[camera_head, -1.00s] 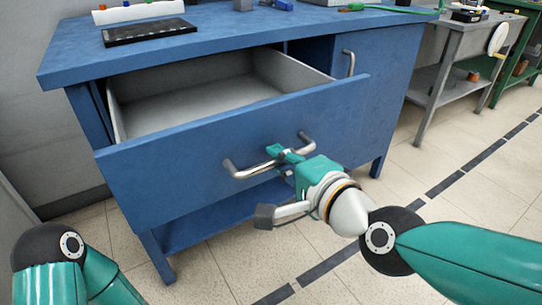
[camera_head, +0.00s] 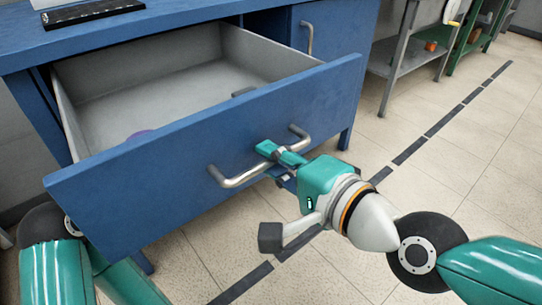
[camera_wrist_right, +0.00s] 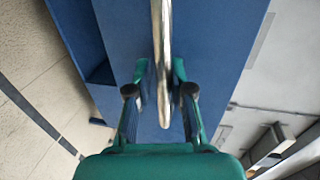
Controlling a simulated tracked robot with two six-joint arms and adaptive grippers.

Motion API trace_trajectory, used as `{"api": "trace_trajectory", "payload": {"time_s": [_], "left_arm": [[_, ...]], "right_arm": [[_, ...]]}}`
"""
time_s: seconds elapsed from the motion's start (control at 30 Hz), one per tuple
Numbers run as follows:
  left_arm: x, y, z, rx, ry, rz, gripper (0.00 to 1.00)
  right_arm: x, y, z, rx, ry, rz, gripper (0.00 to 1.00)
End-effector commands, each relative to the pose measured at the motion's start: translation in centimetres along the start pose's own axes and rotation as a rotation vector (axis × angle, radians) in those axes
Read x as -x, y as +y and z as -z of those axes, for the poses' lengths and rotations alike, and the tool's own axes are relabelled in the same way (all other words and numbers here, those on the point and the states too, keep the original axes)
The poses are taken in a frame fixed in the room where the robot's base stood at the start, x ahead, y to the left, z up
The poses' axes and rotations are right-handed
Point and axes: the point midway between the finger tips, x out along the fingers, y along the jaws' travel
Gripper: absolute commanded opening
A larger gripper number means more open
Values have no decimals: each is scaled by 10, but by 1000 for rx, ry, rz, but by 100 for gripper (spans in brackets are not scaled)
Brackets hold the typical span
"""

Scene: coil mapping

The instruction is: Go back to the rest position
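My right gripper (camera_head: 282,165) is at the metal handle (camera_head: 236,180) on the front of the blue drawer (camera_head: 150,190). Its fingers lie on both sides of the bar. In the right wrist view, the handle (camera_wrist_right: 162,50) runs between the two green fingers, close to both; exact contact is hard to see. The drawer is pulled well out of the blue workbench (camera_head: 180,25). My left arm shows at the lower left, but its gripper is outside the head view.
The drawer holds a purple item (camera_head: 140,134), mostly hidden by the front panel, and a small dark item (camera_head: 243,92). A black tray (camera_head: 92,12) lies on the bench. A grey side table (camera_head: 400,55) stands at the right. The tiled floor at the right is clear.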

Motion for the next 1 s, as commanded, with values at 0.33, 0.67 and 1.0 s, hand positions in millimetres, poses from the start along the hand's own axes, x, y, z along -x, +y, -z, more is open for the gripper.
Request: {"api": "trace_trajectory", "payload": {"time_s": [0.33, 0.67, 1.0], "left_arm": [[0, 0, 0, 0, 0, 0, 40], [3, 1, 0, 0, 0, 0, 40], [19, 7, 0, 0, 0, 0, 40]], "right_arm": [[0, -2, 0, 0, 0, 4, 39], [1, -4, 15, 18, 28, -1, 39], [22, -2, 131, 196, 232, -112, 39]]}}
